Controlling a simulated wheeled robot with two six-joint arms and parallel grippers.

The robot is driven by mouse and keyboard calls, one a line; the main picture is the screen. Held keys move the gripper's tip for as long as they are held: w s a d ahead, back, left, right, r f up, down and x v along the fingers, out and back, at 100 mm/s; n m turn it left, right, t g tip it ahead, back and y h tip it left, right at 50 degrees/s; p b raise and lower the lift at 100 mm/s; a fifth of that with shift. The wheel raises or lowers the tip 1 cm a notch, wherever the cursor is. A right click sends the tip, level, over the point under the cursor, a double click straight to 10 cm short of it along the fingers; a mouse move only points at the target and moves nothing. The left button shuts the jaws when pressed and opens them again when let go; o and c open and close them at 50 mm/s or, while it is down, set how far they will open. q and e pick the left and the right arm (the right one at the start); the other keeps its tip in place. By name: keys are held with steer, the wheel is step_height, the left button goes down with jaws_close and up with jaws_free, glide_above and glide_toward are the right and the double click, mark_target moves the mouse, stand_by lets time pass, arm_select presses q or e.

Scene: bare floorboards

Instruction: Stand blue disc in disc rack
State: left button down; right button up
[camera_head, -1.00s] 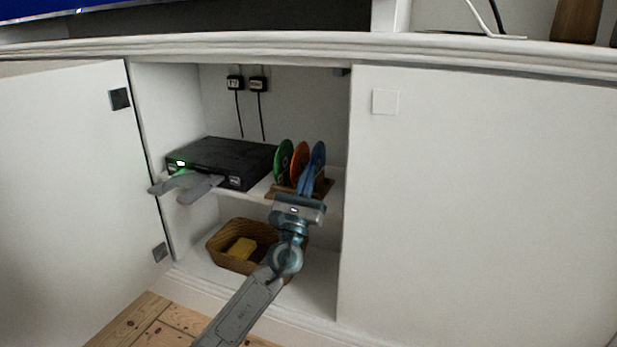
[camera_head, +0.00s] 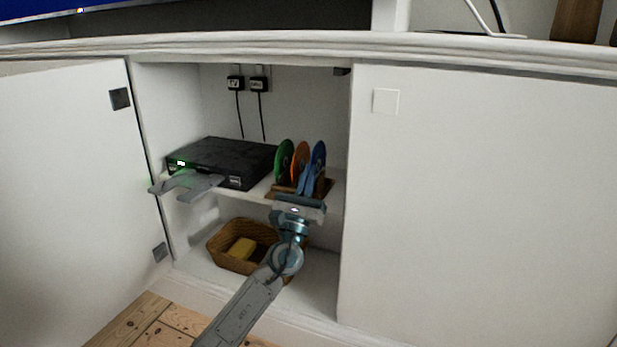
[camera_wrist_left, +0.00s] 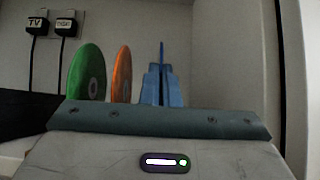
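The blue disc (camera_head: 319,158) stands upright at the right end of the wooden disc rack (camera_head: 326,188) on the cabinet's upper shelf. A green disc (camera_head: 284,160) and an orange disc (camera_head: 300,160) stand to its left. My left gripper (camera_head: 308,180) reaches in from the front, with its fingers close together on either side of the blue disc. In the left wrist view the blue disc (camera_wrist_left: 161,54) is edge-on between the blue fingers. The fingers hide its lower part, so I cannot see how it meets the rack. My right gripper is out of view.
A black player (camera_head: 220,160) with a grey forked tray (camera_head: 190,185) sticking out stands left of the rack. A wicker basket (camera_head: 222,252) with a yellow item is on the lower shelf. Open white doors (camera_head: 65,180) flank the cabinet; the right panel (camera_head: 480,200) is close by.

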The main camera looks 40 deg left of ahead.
arm_select(q)
steer(key=shift+w+a+f, duration=0.1)
steer(key=shift+w+f, duration=0.05)
steer(key=shift+f, duration=0.05)
stand_by(0.4)
steer(key=shift+r, duration=0.1)
steer(key=c, duration=1.6)
jaws_free()
steer(key=shift+r, duration=0.1)
